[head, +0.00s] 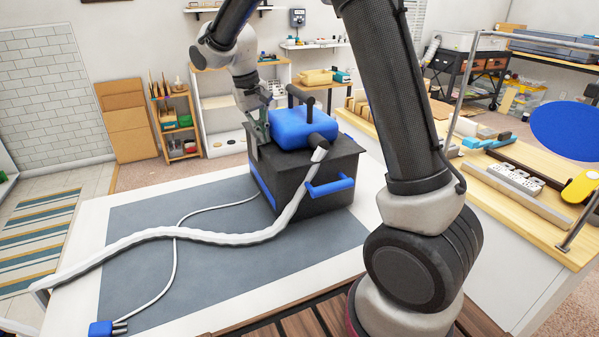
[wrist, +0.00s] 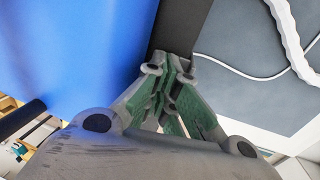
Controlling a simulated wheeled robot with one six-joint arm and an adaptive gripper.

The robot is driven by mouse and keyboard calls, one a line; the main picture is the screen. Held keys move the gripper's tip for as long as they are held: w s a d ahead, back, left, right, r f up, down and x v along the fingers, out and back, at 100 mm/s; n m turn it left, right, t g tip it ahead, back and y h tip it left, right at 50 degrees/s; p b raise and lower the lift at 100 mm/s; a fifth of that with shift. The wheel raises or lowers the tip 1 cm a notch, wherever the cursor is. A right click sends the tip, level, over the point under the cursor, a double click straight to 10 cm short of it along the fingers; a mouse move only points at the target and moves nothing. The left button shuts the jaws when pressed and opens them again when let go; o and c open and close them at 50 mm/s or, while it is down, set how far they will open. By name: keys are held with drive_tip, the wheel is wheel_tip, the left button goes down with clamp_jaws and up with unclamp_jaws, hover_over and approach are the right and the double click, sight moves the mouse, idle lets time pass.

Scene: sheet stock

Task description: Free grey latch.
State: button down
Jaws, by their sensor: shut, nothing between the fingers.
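A black machine box (head: 310,170) with a blue domed top (head: 300,128) stands on the grey mat. My gripper (head: 258,138) is at the upper left edge of the box, beside the blue top. In the wrist view, my gripper (wrist: 172,72) has its green-padded fingers shut and empty. The blue top (wrist: 75,50) fills the left of that view. A dark strip of the box (wrist: 182,28) lies just beyond the fingertips; whether they touch it I cannot tell. I cannot make out the grey latch clearly; my gripper may hide it.
A white hose (head: 200,233) runs from the box across the grey mat (head: 130,220). A thin cord ends at a blue plug (head: 101,328) at the front left. A blue handle (head: 331,186) sticks out from the box. A wooden bench (head: 480,180) with parts stands at right.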

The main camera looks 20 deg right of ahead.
drive_tip(key=shift+f, duration=0.15)
drive_tip(key=shift+a, duration=0.15)
drive_tip(key=shift+a+f, duration=0.25)
drive_tip(key=shift+a, duration=0.9)
